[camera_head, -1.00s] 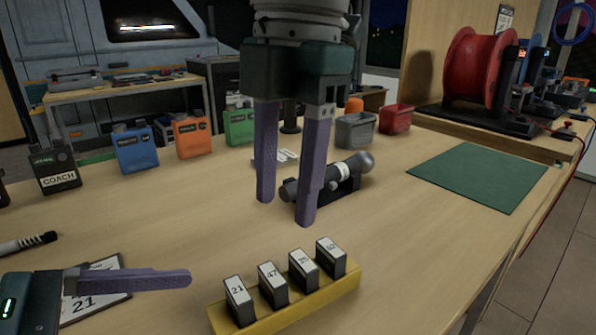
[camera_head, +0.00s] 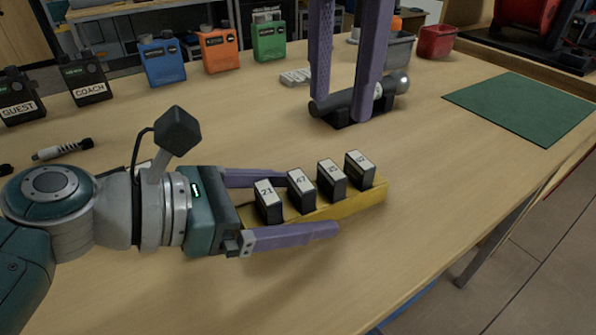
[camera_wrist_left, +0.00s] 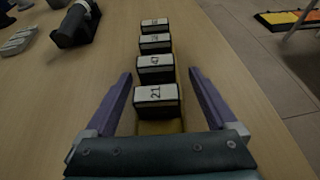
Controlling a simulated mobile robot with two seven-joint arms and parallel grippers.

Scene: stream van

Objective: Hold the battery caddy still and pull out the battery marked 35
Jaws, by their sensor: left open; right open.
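The yellow battery caddy (camera_head: 352,208) lies on the table with dark batteries in a row. The battery marked 21 (camera_head: 268,203) is nearest my left gripper, then the battery marked 47 (camera_head: 300,195). The third battery (camera_head: 331,182) has a blurred label, perhaps 35; the end battery's label (camera_head: 359,171) is also unclear. My left gripper (camera_head: 310,205) is open, with one finger on each side of the caddy's near end. In the left wrist view, its fingers (camera_wrist_left: 160,74) show gaps beside battery 21 (camera_wrist_left: 156,96). My right gripper (camera_head: 341,107) is open and empty, pointing down beyond the caddy.
A dark cylindrical device on a stand (camera_head: 350,103) is behind my right gripper's fingers. Several coloured packs, including an orange one (camera_head: 221,52), line the back. A green mat (camera_head: 520,106) lies at right. The table in front of the caddy is clear.

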